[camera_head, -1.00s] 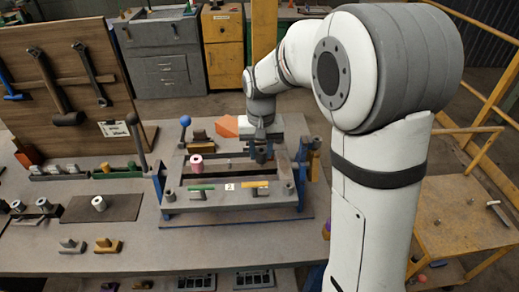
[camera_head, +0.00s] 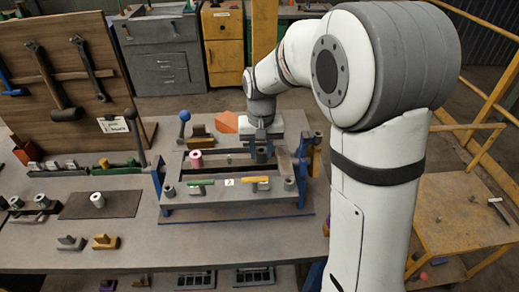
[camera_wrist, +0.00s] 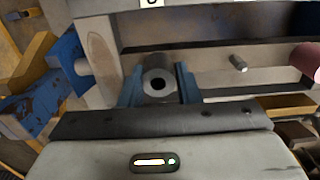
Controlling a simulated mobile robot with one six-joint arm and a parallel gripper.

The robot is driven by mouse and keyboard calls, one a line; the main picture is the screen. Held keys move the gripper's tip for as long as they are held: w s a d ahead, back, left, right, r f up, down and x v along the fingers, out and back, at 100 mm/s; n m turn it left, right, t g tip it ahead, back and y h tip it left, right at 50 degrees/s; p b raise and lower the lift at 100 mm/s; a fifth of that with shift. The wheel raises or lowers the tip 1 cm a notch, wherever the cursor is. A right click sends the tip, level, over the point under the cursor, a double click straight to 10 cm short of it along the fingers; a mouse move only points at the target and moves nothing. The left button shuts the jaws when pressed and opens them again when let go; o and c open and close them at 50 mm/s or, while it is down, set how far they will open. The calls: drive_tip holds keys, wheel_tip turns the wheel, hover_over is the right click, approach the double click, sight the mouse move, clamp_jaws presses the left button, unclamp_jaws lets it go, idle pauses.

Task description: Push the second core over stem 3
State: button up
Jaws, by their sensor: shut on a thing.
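My gripper (camera_head: 263,152) is over the right half of the mould frame (camera_head: 215,203), pointing down. In the wrist view its blue fingers (camera_wrist: 160,90) are shut on a grey hollow cylinder, the core (camera_wrist: 158,76), with a dark hole in its end. Whether a stem is inside or under this core is hidden. A pink core (camera_head: 196,159) stands in the left half of the frame and shows at the right edge of the wrist view (camera_wrist: 306,62). A bare stem (camera_head: 229,159) stands between the two cores; it also shows in the wrist view (camera_wrist: 238,63).
A tool board (camera_head: 60,75) stands behind.

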drive_tip(key=o, duration=1)
drive_tip(key=shift+o, duration=0.2)
wheel_tip(320, 180, up, 8)
drive_tip(key=shift+f+b, duration=0.1)
drive_tip(key=shift+b, duration=0.25)
drive_tip(key=s+d+t, duration=0.1)
drive_tip(key=s+d, duration=0.4)
drive_tip(key=s, duration=0.5)
drive_tip(key=s+d+f+t, duration=0.1)
drive_tip(key=s+d, duration=0.4)
drive_tip(key=s, duration=0.6)
drive_tip(key=shift+d+f+t, duration=0.15)
drive_tip(key=shift+f+t, duration=0.1)
drive_tip(key=shift+t, duration=0.35)
